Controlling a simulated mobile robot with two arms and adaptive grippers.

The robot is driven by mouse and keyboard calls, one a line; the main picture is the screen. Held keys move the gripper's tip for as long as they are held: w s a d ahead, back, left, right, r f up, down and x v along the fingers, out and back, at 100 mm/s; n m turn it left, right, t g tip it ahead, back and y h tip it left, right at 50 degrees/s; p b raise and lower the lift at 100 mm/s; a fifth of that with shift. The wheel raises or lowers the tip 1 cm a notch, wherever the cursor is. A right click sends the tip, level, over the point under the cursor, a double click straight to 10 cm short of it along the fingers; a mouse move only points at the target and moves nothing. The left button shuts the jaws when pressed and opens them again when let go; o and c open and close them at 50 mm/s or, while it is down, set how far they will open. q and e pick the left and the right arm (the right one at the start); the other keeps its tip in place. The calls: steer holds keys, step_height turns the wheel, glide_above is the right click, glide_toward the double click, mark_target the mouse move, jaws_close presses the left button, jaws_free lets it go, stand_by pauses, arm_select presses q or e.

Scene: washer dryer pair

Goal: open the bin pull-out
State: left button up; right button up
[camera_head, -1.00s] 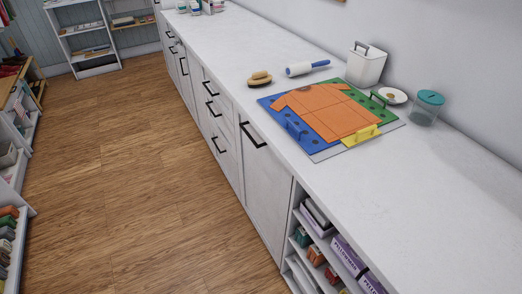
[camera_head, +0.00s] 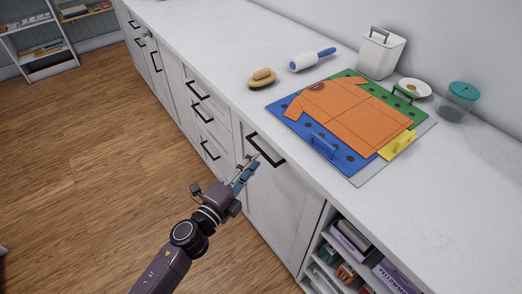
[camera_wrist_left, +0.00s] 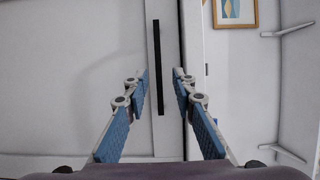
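The tall white cabinet front (camera_head: 283,205) under the counter, which I take to be the bin pull-out, is closed. Its black bar handle (camera_head: 265,151) sits near its top edge. My left gripper (camera_head: 253,162) is just in front of this front, beside and slightly below the handle in the head view. In the left wrist view my gripper (camera_wrist_left: 161,78) is open, with blue-padded fingers apart and nothing held. The black handle (camera_wrist_left: 159,66) appears upright between the fingertips there; I cannot tell whether they touch it. My right gripper is not in view.
Drawers with black handles (camera_head: 207,124) run to the left, and an open shelf cubby (camera_head: 335,262) is to the right. The counter (camera_head: 230,52) holds a folding board (camera_head: 352,172), an orange shirt (camera_head: 350,113) and a white bin (camera_head: 381,53). The wood floor (camera_head: 80,160) is clear.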

mark_target(260, 150)
arm_select(q)
steer(key=shift+x, duration=2.8)
steer(key=shift+w+a+f, duration=0.1)
steer(key=shift+a, duration=0.05)
jaws_close()
